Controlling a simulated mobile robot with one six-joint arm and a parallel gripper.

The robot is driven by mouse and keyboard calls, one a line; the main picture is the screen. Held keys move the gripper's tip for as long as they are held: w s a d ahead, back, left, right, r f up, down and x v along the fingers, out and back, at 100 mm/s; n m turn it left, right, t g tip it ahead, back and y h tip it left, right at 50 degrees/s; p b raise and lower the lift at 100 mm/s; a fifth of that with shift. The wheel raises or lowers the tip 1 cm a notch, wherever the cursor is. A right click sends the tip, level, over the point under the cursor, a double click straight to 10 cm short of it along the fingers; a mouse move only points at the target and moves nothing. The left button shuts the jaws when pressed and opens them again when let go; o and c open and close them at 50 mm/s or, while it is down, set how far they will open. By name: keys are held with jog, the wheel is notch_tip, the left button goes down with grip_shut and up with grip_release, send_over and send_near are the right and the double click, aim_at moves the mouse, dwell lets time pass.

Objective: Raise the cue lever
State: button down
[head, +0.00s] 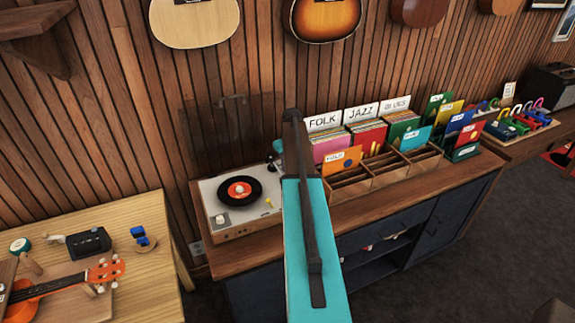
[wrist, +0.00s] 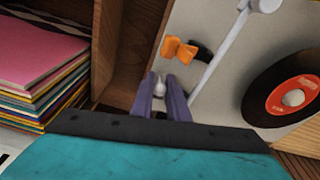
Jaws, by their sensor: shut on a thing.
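The turntable (head: 232,228) sits on the wooden counter, with a black record (wrist: 286,95) with a red label on it. Its pale tonearm (wrist: 220,65) runs diagonally across the deck in the wrist view. My gripper (wrist: 172,88) is shut at the deck's edge near the crate. A small white rounded tip (wrist: 159,87), apparently the cue lever's, shows between its purple-grey fingers; the rest of the lever is hidden. A small orange part (wrist: 178,50) sits on the deck just beyond the fingers. In the head view, my arm hides the gripper and the deck's right side.
A wooden record crate (head: 385,178) stands close to the turntable's right, and its sleeves (wrist: 40,65) come near my gripper in the wrist view. A wooden table (head: 120,215) with a ukulele stands at left. Guitars (head: 325,18) hang on the slatted wall above.

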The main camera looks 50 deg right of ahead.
jog(key=shift+w+g+y, duration=0.4)
jog(key=shift+g, duration=0.4)
jog(key=shift+p, duration=0.3)
jog(key=c, duration=1.9)
grip_release()
jog(key=shift+o, duration=0.2)
jog(key=shift+d, duration=0.1)
jog(key=shift+r, duration=0.15)
jog(key=shift+r+b, duration=0.55)
jog(key=shift+r, duration=0.25)
jog(key=shift+r+b, duration=1.05)
jog(key=shift+r, duration=1.8)
